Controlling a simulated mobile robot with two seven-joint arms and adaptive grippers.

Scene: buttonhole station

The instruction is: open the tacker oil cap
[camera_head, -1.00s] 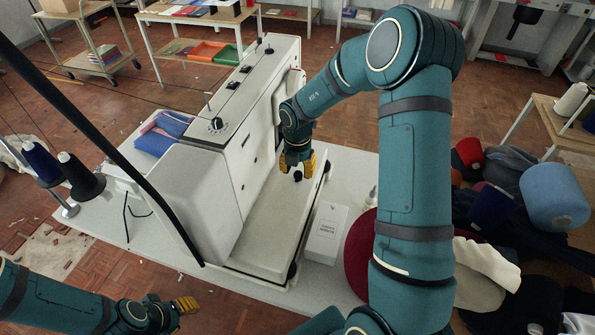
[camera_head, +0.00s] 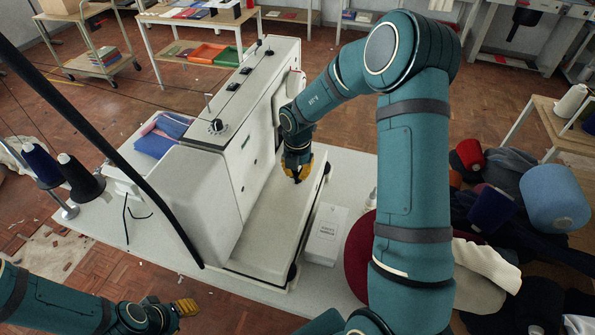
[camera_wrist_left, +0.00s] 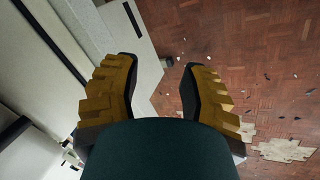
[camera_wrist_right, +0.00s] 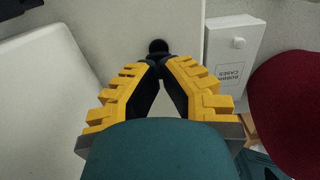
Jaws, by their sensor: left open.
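The tacker (camera_head: 205,190) is a large white machine with a pale flat bed (camera_head: 262,225) along its right side. The oil cap, a small round black knob, shows just beyond my right fingertips in the right wrist view (camera_wrist_right: 158,46). My right gripper (camera_head: 297,177) points down at the bed, and its yellow fingers hide most of the cap in the head view. In the right wrist view its dark fingertips (camera_wrist_right: 161,62) come together at the cap with almost no gap. My left gripper (camera_head: 186,307) is low at the left, away from the machine; its fingers stand apart and empty (camera_wrist_left: 162,65).
A white labelled box (camera_head: 327,235) lies right of the bed. Thread cones (camera_head: 80,178) stand at the left, and folded blue cloth (camera_head: 163,135) lies behind the tacker. A dark red round thing (camera_head: 360,255) and piled textiles (camera_head: 500,200) are at the right.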

